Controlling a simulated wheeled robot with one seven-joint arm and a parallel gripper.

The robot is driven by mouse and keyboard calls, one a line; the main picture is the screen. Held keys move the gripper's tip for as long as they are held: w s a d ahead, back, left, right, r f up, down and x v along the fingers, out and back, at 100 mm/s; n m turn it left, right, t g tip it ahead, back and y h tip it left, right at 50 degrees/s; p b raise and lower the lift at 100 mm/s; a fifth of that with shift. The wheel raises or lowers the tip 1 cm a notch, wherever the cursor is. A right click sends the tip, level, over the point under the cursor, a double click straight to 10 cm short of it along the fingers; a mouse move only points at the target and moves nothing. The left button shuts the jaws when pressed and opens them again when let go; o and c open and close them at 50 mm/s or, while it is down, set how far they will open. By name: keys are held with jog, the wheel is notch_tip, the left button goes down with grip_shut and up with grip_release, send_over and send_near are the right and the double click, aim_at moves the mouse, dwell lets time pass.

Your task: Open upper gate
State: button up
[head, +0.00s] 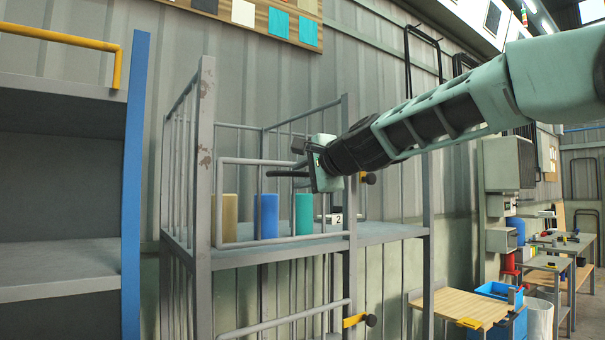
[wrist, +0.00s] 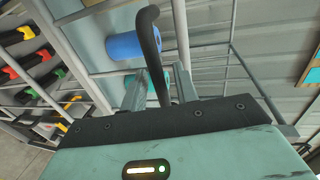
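The upper gate (head: 262,161) is a grey bar frame across the front of the upper compartment of a metal cage rack (head: 205,120). Its bottom bar runs along the shelf's front edge, and it looks closed. In the wrist view a black curved rod (wrist: 150,40) rises between grey finger-like parts. I cannot tell whether the fingers are open or touching the gate.
Tan (head: 229,220), blue (head: 267,216) and teal (head: 304,214) blocks stand inside the upper compartment. A lower gate (head: 290,320) has its own yellow latch (head: 355,320). A blue-edged shelf unit (head: 135,180) stands left. A wooden-topped table (head: 465,303) and blue bin stand right.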

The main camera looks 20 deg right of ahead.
grip_shut()
jog(key=shift+f+b, duration=0.2)
jog(key=shift+b, duration=0.35)
